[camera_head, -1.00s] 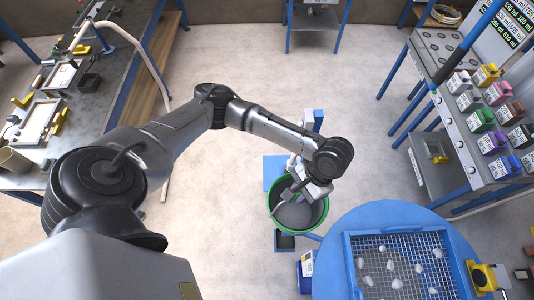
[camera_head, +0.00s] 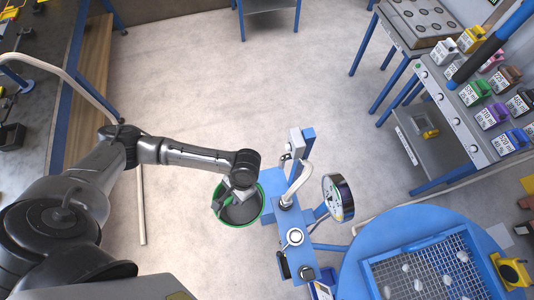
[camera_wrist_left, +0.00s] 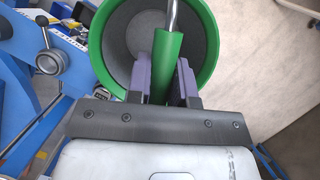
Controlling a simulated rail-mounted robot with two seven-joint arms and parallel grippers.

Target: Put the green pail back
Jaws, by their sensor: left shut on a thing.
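The green pail (camera_head: 240,221) has a green rim and a dark grey inside. In the head view it hangs under my left gripper (camera_head: 238,190), just left of the blue disperser mixer stand (camera_head: 291,233). In the left wrist view the pail (camera_wrist_left: 207,40) shows from above, with its green handle grip (camera_wrist_left: 164,62) between the purple-grey fingers of my left gripper (camera_wrist_left: 166,85). The gripper is shut on this handle. The pail's underside is hidden, and I cannot tell its height above the floor. My right gripper is not in view.
A round gauge (camera_head: 338,197) stands out from the mixer stand. A round blue table (camera_head: 362,250) with a wire-mesh tray (camera_head: 371,276) is at the lower right. A rack of coloured containers (camera_head: 453,95) is at the right. Open floor (camera_head: 220,90) lies beyond the pail.

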